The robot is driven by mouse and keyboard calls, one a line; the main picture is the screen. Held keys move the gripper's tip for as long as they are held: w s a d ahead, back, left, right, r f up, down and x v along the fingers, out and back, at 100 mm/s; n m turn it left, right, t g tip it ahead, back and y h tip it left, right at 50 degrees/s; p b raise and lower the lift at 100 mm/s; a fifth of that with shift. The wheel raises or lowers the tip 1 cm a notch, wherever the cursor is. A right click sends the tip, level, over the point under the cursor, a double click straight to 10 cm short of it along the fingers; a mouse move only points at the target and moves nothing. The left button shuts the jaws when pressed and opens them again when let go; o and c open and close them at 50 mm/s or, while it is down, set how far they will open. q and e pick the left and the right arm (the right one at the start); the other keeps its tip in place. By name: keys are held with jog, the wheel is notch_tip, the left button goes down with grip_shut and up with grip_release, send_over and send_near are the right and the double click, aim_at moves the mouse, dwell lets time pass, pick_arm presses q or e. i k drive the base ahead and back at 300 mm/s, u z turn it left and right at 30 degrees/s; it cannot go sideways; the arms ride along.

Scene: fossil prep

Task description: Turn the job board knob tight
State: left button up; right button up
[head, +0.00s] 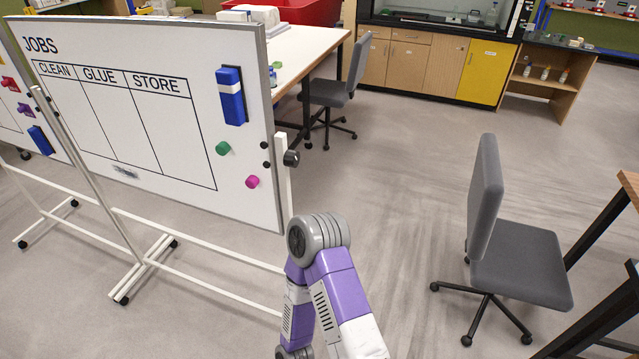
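The job board (95,150) is a white board headed JOBS, with CLEAN, GLUE and STORE columns, on a white wheeled frame at the left. A dark round knob (291,158) sits at its right edge, by the upright post (284,185). Whether the knob is tight cannot be told. One of my purple and white arms rises from the bottom, bends at a grey joint just below and right of the board's lower right corner, and goes down out of the picture. Neither gripper is in view.
A blue eraser (231,96), a green magnet (223,148) and a pink magnet (252,181) are on the board. A second board (25,105) stands behind it. A grey chair (520,265) stands at the right, another (330,93) behind the board. Floor between is clear.

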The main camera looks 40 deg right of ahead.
aim_at(292, 158)
jog(key=k, duration=1.05)
jog(key=z, duration=0.85)
jog(key=i, duration=0.95)
